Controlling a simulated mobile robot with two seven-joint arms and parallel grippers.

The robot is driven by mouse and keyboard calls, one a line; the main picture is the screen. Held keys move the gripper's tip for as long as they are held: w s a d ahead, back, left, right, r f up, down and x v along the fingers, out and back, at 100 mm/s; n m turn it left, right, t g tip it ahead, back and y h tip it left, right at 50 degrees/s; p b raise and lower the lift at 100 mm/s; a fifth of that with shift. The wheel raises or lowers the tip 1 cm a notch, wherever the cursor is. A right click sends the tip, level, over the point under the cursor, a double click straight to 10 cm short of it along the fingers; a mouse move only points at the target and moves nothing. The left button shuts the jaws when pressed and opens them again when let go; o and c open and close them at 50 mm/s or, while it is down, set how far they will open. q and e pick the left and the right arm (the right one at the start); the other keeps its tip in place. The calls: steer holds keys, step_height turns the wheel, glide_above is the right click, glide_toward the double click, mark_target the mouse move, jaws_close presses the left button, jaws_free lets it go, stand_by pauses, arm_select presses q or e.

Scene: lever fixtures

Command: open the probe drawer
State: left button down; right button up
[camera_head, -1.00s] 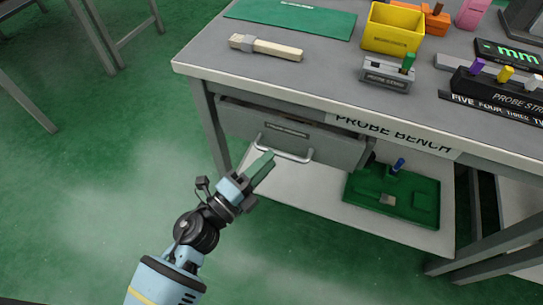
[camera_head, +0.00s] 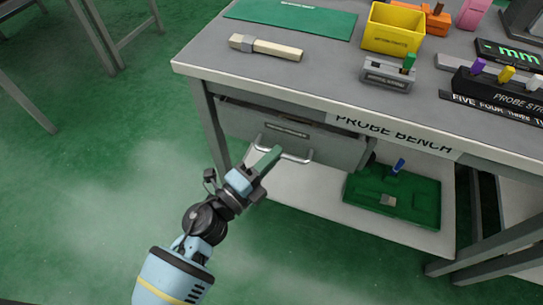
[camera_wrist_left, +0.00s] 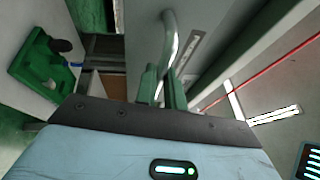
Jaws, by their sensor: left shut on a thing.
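The probe drawer (camera_head: 335,148) is a grey front under the bench top, with a label plate and a curved metal bar handle (camera_head: 297,158). My left gripper (camera_head: 270,156) comes up from below, its green fingers at the left part of the handle. In the left wrist view the two fingers (camera_wrist_left: 162,88) are shut on the handle (camera_wrist_left: 169,40), one on each side of the bar. The drawer front (camera_wrist_left: 145,30) stands just beyond them. My right gripper is out of view.
The bench top (camera_head: 320,85) holds a wooden-handled tool (camera_head: 270,47), a yellow bin (camera_head: 393,28) and a grey block with a green peg (camera_head: 388,75). A green tray (camera_head: 420,205) sits on the lower shelf (camera_head: 320,205).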

arm_select(q)
steer(key=shift+s, duration=0.1)
